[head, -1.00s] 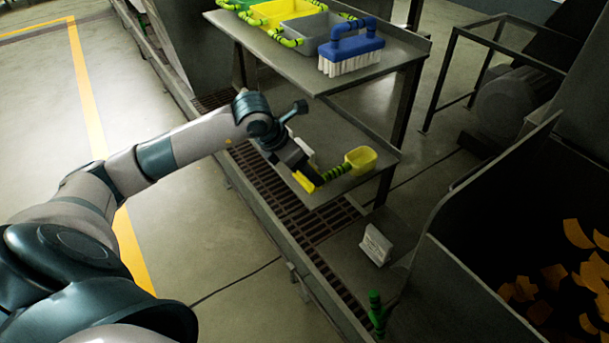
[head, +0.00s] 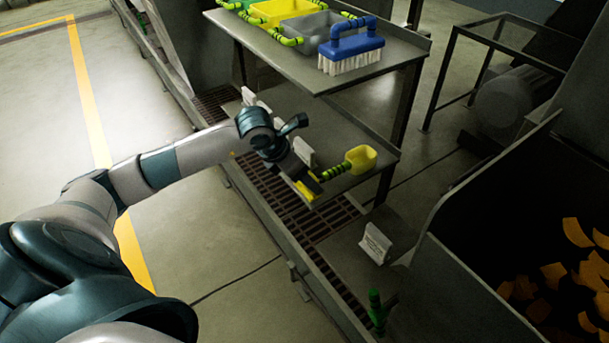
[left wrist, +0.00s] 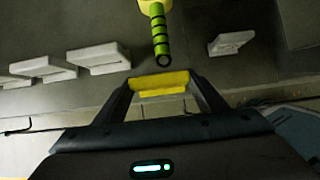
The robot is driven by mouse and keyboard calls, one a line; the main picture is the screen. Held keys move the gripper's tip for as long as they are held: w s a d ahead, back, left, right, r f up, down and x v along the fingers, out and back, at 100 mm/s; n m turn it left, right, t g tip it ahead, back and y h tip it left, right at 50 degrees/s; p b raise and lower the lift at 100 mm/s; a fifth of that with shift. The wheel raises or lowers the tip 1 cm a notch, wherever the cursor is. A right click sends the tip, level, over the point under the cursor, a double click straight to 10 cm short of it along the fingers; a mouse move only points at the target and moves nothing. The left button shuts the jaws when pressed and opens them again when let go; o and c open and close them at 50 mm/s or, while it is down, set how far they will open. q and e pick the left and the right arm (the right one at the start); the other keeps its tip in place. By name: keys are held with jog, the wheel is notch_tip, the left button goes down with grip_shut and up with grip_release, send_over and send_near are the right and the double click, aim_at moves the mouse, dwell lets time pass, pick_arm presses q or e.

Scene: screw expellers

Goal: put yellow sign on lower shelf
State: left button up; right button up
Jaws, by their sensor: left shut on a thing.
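The yellow sign (left wrist: 160,83) is between the two fingertips of my left gripper (head: 309,189), which is shut on it. In the head view only a small yellow part (head: 305,191) shows beside the dark fingers. The gripper is at the front edge of the lower shelf (head: 345,136), near its right corner. I cannot tell whether the sign touches the shelf. My right gripper is not in view.
A yellow scoop (head: 362,158) with a green striped handle lies close beyond the gripper. White signs (head: 304,151) stand on the lower shelf. Another white sign (head: 376,243) is below, at the right. The upper shelf holds a blue brush (head: 350,47) and bins.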

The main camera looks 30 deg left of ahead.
pick_arm(q)
jog(key=shift+f, duration=0.1)
jog(key=o, duration=1)
jog(key=v, duration=1.2)
jog(key=shift+d, duration=0.1)
